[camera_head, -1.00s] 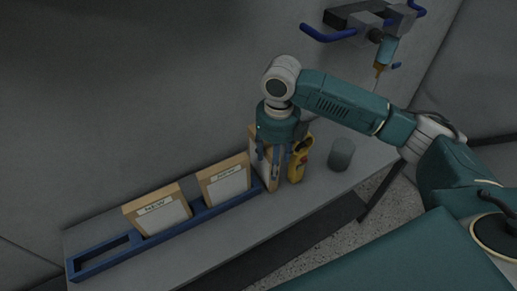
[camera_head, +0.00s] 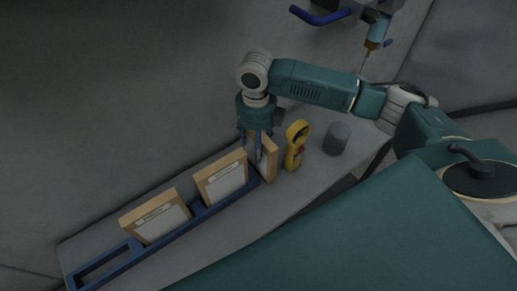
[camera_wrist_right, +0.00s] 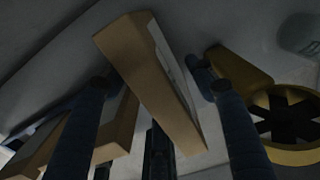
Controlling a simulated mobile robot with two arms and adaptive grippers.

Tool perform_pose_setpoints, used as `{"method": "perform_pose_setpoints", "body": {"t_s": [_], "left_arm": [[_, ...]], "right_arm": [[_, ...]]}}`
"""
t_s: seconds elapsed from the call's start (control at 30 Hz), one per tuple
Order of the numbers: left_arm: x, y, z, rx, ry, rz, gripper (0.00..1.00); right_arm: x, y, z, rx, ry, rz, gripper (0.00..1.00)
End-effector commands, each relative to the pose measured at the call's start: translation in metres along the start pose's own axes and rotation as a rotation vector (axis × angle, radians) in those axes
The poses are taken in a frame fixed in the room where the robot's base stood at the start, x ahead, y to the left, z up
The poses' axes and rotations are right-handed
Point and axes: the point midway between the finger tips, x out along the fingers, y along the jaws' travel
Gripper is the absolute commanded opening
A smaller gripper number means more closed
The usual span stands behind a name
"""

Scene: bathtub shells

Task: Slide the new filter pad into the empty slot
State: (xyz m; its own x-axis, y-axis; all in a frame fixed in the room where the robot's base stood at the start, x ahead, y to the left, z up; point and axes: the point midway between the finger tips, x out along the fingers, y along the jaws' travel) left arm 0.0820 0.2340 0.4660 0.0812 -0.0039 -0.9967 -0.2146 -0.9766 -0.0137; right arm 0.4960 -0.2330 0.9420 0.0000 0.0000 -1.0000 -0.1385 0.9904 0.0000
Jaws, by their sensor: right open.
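A tan-framed filter pad (camera_head: 267,162) stands upright on the shelf at the right end of the blue slotted rack (camera_head: 215,210). Two more labelled pads, a left one (camera_head: 157,218) and a middle one (camera_head: 221,178), stand in the rack; their labels are too small to read surely. The rack's left-end slot is empty. My right gripper (camera_head: 257,146) is open, pointing down at the right-end pad. In the right wrist view its fingers (camera_wrist_right: 158,92) are spread on either side of this pad (camera_wrist_right: 150,80), with visible gaps. My left gripper is not in view.
A yellow handheld device (camera_head: 296,146) stands just right of the pad, close to one finger. A grey cup (camera_head: 337,138) is farther right. The wall rises behind the rack. Blue hooks (camera_head: 319,17) and a hanging tool (camera_head: 376,30) are at upper right.

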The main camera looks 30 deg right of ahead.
Motion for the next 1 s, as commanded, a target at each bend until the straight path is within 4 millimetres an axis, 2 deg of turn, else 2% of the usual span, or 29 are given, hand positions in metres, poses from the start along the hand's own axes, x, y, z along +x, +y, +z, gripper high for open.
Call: {"method": "perform_pose_setpoints", "body": {"t_s": [0.13, 0.27, 0.4, 0.67, 0.77, 0.93, 1.0], "left_arm": [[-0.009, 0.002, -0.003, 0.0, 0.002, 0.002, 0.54], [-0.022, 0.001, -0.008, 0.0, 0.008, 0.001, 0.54], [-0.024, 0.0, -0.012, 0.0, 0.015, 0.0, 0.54], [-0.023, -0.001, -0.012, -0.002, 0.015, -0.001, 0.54], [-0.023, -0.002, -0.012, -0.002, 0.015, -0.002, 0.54], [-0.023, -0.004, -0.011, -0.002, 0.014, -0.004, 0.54], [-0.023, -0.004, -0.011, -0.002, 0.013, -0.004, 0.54]], "right_arm": [[0.011, 0.0, -0.001, 0.001, 0.003, 0.0, 0.55], [0.031, 0.001, -0.003, 0.001, 0.004, 0.0, 0.55], [0.049, 0.001, -0.002, 0.001, 0.001, 0.0, 0.55], [0.054, 0.001, -0.002, -0.001, -0.002, -0.001, 0.55], [0.054, 0.001, -0.002, -0.001, -0.002, -0.001, 0.39], [0.054, 0.001, -0.001, 0.0, -0.002, -0.001, 0.05], [0.053, 0.001, -0.001, 0.0, -0.003, -0.001, 0.0]]}}
